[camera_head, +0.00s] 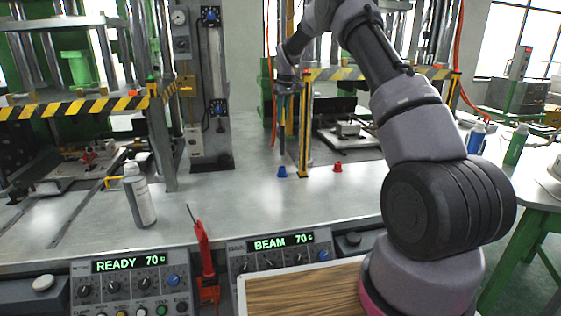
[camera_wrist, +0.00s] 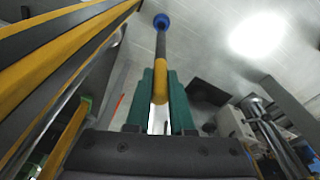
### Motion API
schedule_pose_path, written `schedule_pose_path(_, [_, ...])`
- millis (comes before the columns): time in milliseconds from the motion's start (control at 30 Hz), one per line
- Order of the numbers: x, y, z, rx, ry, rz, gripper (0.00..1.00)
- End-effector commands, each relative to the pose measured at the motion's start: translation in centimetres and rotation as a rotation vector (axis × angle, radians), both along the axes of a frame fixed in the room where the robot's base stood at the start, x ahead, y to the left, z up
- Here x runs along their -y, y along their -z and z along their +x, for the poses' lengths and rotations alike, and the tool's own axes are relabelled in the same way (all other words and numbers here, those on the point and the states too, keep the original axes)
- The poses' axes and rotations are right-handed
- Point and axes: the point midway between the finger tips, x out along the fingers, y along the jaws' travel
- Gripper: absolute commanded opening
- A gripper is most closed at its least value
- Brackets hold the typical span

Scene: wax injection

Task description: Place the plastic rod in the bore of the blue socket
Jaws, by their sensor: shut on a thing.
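The blue socket (camera_head: 282,172) stands on the grey bench top, and it also shows at the top of the wrist view (camera_wrist: 161,20). The plastic rod (camera_wrist: 161,50) is long and grey with a yellow-orange part between my fingers. In the head view the rod (camera_head: 283,135) hangs about upright above the blue socket. My gripper (camera_wrist: 161,78) is shut on the rod with its green fingers; in the head view my gripper (camera_head: 287,90) is high above the socket.
A yellow-and-black post (camera_head: 304,130) stands close to the right of the rod. A red socket (camera_head: 337,167) stands further right. A white bottle (camera_head: 139,195) and a red-handled tool (camera_head: 204,250) are at the left and front. The bench middle is clear.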

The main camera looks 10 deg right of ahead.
Motion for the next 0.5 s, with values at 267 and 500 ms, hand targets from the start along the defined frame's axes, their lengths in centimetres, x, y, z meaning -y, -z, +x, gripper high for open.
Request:
schedule_pose_path(267, [0.0,4.1,-0.1,-0.003,0.0,0.0,0.0])
schedule_pose_path(500, [0.0,7.7,-0.1,-0.004,0.001,-0.001,0.0])
